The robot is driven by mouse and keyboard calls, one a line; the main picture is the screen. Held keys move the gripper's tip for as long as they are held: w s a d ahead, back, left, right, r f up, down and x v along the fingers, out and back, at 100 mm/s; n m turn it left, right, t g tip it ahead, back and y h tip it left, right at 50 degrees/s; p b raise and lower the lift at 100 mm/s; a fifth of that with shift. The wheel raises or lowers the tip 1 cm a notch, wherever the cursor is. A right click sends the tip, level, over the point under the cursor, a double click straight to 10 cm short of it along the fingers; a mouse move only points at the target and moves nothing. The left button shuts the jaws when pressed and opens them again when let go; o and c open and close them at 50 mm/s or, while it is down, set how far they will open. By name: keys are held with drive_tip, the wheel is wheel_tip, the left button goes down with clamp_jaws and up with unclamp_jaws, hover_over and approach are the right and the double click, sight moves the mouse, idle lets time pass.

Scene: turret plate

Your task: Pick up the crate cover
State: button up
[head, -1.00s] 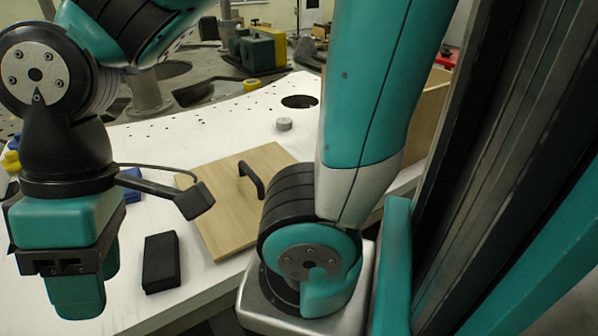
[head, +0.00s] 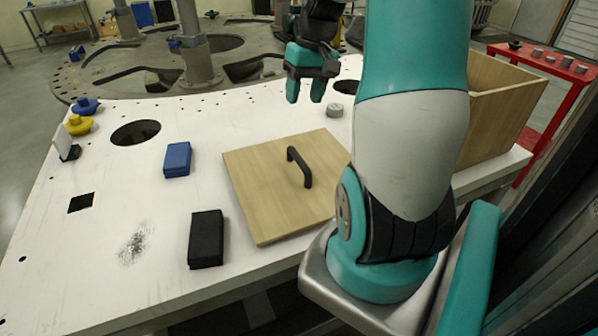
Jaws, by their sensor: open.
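The crate cover (head: 265,198) is a flat square wooden board lying on the white plate, with a black arched handle (head: 299,167) standing up on it. My arm hides part of its right side. My gripper (head: 306,97) is open and empty, fingers pointing down, beyond and above the cover near the back of the white plate. It does not touch the cover or the handle. The open wooden crate (head: 500,112) stands at the right, partly behind my arm.
A black block (head: 206,238) and a blue block (head: 177,159) lie left of the cover. A grey cylinder (head: 336,111) stands behind it. Blue and yellow knobs (head: 79,125) sit at the far left. A red table (head: 545,70) stands at the right. The white plate (head: 100,225) has holes.

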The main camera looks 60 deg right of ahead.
sight(299, 156)
drive_tip(key=f, duration=0.4)
drive_tip(key=f+p, duration=0.1)
drive_tip(key=f, duration=0.3)
drive_tip(key=f+p, duration=0.1)
drive_tip(key=f, duration=0.3)
drive_tip(key=shift+w+a, duration=0.25)
drive_tip(key=shift+a, duration=0.1)
drive_tip(key=shift+w+a+f+p, duration=0.15)
drive_tip(key=shift+f+p, duration=0.3)
drive_tip(key=shift+f, duration=0.9)
drive_tip(key=shift+a+f+p, duration=0.2)
drive_tip(key=shift+f+p, duration=0.25)
drive_tip(key=shift+f, duration=0.9)
clamp_jaws()
